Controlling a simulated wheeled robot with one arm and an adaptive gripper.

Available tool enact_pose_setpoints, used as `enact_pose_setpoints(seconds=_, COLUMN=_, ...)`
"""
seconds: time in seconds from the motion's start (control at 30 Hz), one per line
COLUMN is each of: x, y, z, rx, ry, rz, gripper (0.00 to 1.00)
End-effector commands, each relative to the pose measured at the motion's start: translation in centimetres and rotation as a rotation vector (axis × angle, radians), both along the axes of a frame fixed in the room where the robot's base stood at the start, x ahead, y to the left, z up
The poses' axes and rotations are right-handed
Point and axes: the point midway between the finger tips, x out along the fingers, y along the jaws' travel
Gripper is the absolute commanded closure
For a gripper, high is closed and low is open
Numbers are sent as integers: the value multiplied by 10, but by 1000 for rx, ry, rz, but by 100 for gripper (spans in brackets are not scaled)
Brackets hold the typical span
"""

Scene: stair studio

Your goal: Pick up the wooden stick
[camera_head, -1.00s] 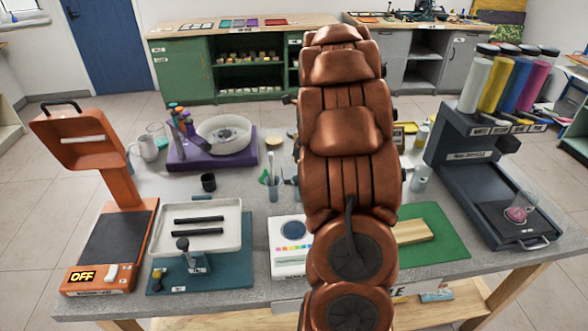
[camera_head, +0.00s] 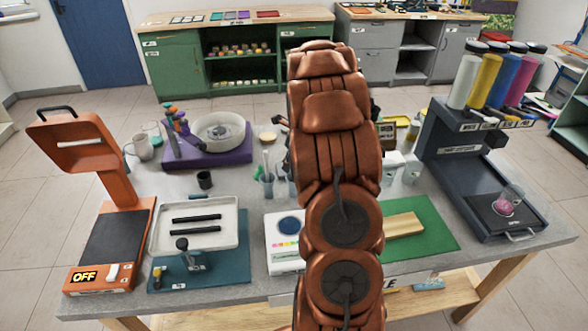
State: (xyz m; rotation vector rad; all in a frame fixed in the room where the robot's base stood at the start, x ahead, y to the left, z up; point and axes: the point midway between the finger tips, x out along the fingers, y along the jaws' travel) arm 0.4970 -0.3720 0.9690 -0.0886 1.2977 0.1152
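A pale wooden stick (camera_head: 404,224), looking like a flat block, lies on the green mat (camera_head: 436,240) at the right of the table's front. Its left end meets the edge of my arm in the picture, so I cannot tell whether part of it is hidden. My brown arm rises through the middle of the view and covers the centre of the table. My gripper does not show; the arm hides whatever lies behind it.
A dark dispenser (camera_head: 460,150) with coloured cylinders stands right of the mat. A white device (camera_head: 284,258) and cups with tools (camera_head: 267,186) are left of my arm. A tray (camera_head: 166,244) with black rods and an orange machine (camera_head: 92,200) stand further left.

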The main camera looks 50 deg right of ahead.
Motion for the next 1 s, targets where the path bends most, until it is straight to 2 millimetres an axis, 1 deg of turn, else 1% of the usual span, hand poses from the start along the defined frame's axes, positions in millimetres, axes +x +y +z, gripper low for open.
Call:
enact_pose_setpoints(seconds=0.1, x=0, y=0, z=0, rx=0, ry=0, rz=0, gripper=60)
enact_pose_setpoints(seconds=0.4, x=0, y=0, z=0, rx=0, ry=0, rz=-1, gripper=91)
enact_pose_setpoints(seconds=0.5, x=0, y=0, z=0, rx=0, ry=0, rz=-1, gripper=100)
enact_pose_setpoints(seconds=0.83, x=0, y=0, z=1, rx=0, ry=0, rz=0, gripper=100)
enact_pose_setpoints(seconds=0.93, x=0, y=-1, z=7, rx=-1, ry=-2, rz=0, gripper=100)
enact_pose_setpoints(seconds=1.0, x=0, y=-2, z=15, rx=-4, ry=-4, rz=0, gripper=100)
